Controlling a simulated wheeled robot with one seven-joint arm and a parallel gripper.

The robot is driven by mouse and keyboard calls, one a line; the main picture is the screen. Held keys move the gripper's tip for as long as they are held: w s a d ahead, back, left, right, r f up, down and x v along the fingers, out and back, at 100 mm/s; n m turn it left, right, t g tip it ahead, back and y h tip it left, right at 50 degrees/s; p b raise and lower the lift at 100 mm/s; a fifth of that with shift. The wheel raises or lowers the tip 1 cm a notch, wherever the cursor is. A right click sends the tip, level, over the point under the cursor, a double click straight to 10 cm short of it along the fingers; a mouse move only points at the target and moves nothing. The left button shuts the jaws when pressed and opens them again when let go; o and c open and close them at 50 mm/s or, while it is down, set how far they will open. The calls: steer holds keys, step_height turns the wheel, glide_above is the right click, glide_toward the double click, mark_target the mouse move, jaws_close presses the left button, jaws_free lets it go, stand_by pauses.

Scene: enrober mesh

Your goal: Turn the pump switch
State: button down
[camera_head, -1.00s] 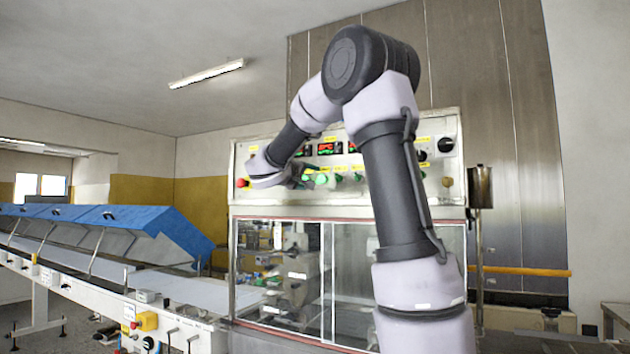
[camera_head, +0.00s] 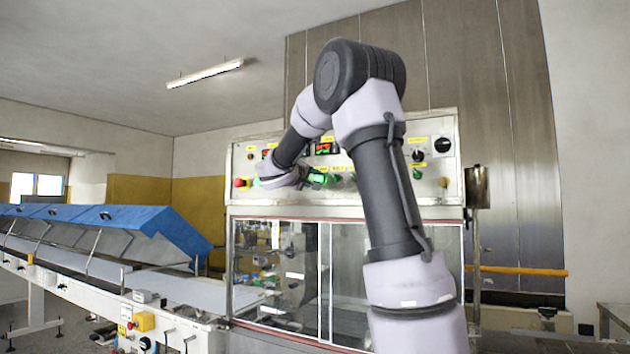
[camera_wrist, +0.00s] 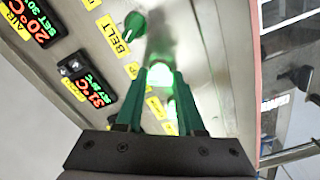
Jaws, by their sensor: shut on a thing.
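A row of green switches with yellow labels runs along the control panel (camera_head: 400,190). In the wrist view, my gripper (camera_wrist: 164,73) has its green fingertips closed on either side of a brightly lit, pale green switch (camera_wrist: 160,76). The yellow label beside that switch is too small to read, so I cannot confirm it is the pump switch. A dark green switch (camera_wrist: 135,22) marked BELT is just beyond it. Another glowing green spot (camera_wrist: 171,117) shows between the fingers. In the head view, my gripper (camera_head: 312,180) is at the panel, partly hidden by my wrist.
Red and green digital displays (camera_wrist: 86,84) sit above the switch row. A red emergency button (camera_head: 240,183) is at the panel's left end, and black dials (camera_head: 442,145) at its right. Glass doors (camera_head: 275,270) are below. A conveyor with blue covers (camera_head: 120,222) stands at left.

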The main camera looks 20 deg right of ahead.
steer(key=shift+n, duration=0.4)
steer(key=n, duration=0.5)
steer(key=shift+n, duration=0.3)
steer(key=n, duration=0.5)
steer(key=shift+f+n, duration=0.1)
steer(key=shift+n, duration=0.3)
steer(key=c, duration=0.5)
jaws_free()
steer(key=shift+a, duration=0.15)
steer(key=v, duration=1)
steer(key=shift+s+a, duration=0.25)
steer(key=shift+s, duration=0.05)
